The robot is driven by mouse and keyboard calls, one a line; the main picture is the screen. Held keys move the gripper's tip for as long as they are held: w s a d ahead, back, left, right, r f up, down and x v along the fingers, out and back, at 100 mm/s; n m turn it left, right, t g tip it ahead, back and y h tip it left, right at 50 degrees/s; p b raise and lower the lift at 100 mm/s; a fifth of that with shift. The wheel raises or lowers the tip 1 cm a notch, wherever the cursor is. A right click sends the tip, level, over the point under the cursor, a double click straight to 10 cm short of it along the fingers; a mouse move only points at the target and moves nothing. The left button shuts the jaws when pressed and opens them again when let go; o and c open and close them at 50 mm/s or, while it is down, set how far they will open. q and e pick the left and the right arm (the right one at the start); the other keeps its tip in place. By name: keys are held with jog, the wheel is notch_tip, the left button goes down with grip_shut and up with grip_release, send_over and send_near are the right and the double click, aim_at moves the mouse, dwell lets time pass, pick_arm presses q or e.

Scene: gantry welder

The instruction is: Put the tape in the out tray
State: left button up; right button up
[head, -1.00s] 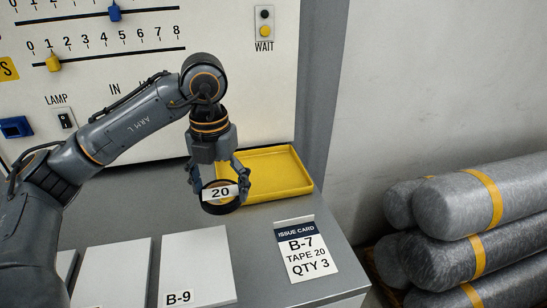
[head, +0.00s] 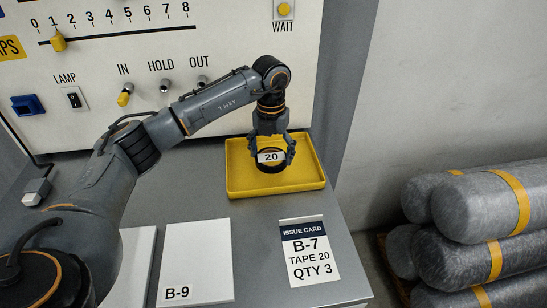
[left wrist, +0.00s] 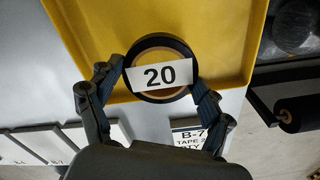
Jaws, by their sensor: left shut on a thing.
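The tape (head: 271,158) is a dark roll with a white label reading 20. My left gripper (head: 271,149) is shut on it, one finger on each side. The gripper holds the roll over the yellow tray (head: 312,184), inside its rim as seen in the head view. I cannot tell whether the roll touches the tray floor. In the left wrist view the tape (left wrist: 160,76) sits between the fingertips, with the yellow tray (left wrist: 225,45) behind it. No other item shows in the tray. My right gripper is not in view.
An issue card (head: 308,250) reading B-7, tape 20, qty 3 lies in front of the tray. A white B-9 panel (head: 196,260) lies to its left. A control panel (head: 110,90) with knobs stands behind. Grey cylinders (head: 475,210) are stacked at right.

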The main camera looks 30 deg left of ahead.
aim_at(273, 154)
pick_arm(q)
jog(key=shift+w+f, duration=0.45)
jog(key=shift+f, duration=0.05)
jog(key=f+p, duration=0.2)
jog(key=f, duration=0.1)
jog(key=shift+w, duration=0.2)
jog(key=shift+f, duration=0.25)
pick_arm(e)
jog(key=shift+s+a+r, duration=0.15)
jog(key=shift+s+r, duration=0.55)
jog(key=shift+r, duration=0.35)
pick_arm(q)
jog(key=shift+f, duration=0.2)
jog(key=o, duration=1.1)
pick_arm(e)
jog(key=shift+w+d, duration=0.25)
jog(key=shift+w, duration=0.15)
